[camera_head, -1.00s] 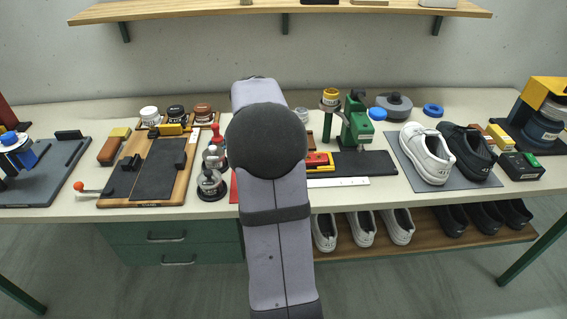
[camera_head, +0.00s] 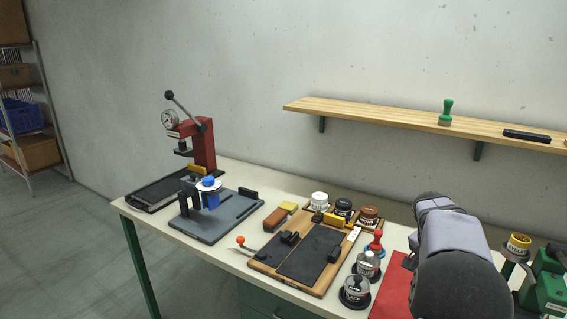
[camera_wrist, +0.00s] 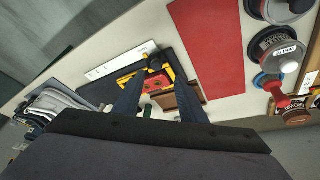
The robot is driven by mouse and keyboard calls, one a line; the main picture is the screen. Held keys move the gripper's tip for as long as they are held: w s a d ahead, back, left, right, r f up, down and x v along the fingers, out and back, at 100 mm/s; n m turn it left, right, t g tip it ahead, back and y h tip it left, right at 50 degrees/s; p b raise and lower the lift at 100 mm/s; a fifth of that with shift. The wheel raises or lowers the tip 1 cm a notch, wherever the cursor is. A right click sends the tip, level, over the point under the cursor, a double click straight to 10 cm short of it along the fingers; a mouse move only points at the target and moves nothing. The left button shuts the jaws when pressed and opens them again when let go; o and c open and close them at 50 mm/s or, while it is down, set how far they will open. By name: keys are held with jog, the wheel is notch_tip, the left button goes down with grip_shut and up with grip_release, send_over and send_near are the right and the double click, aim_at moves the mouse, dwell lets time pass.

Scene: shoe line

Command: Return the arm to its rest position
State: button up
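My gripper (camera_wrist: 157,78) shows in the wrist view with its two dark blue fingers apart and nothing held between them. Below and beyond the fingers lie a yellow and red tool (camera_wrist: 131,80) and a brown block (camera_wrist: 187,98) on the table. In the head view my grey arm rises at the lower right, in front of part of the table. My gripper itself is hidden or out of frame there.
The table (camera_head: 229,258) holds a red press (camera_head: 203,146), a grey fixture plate (camera_head: 215,222), a wooden board (camera_head: 262,262), several jars and a red mat (camera_head: 392,290). A wooden shelf (camera_head: 390,114) hangs on the wall above. Open floor lies at the left.

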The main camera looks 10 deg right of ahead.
jog(key=a+f+n, duration=0.1)
jog(key=f+n, duration=0.1)
jog(key=a+f+n+y, duration=0.1)
jog(key=a+f+n, duration=0.1)
jog(key=s+a+f+n, duration=0.1)
jog(key=f+n, duration=0.1)
jog(key=shift+s+a+f+n+y, duration=0.1)
jog(key=shift+a+f+n+y, duration=0.2)
jog(key=shift+a+f+y, duration=0.1)
jog(key=s+a+f+n+y, duration=0.1)
jog(key=s+a+f+n, duration=0.15)
jog(key=a, duration=0.25)
jog(key=s+a+f+n+y, duration=0.1)
jog(key=s+a+f, duration=0.15)
jog(key=a, duration=0.25)
jog(key=s+a+r+n+g+y+p, duration=0.15)
jog(key=s+a, duration=0.25)
jog(key=a, duration=0.4)
jog(key=s+a+n+h+p, duration=0.15)
jog(key=s+a, duration=0.25)
jog(key=a, duration=0.4)
jog(key=w+a+r+n+t+p, duration=0.1)
jog(key=w+a+r+n+p, duration=0.15)
jog(key=a, duration=0.25)
notch_tip(320, 180, down, 32)
jog(key=b, duration=3.3)
jog(key=shift+s+n+y, duration=0.3)
jog(key=shift+s+y, duration=0.05)
jog(key=shift+y, duration=0.05)
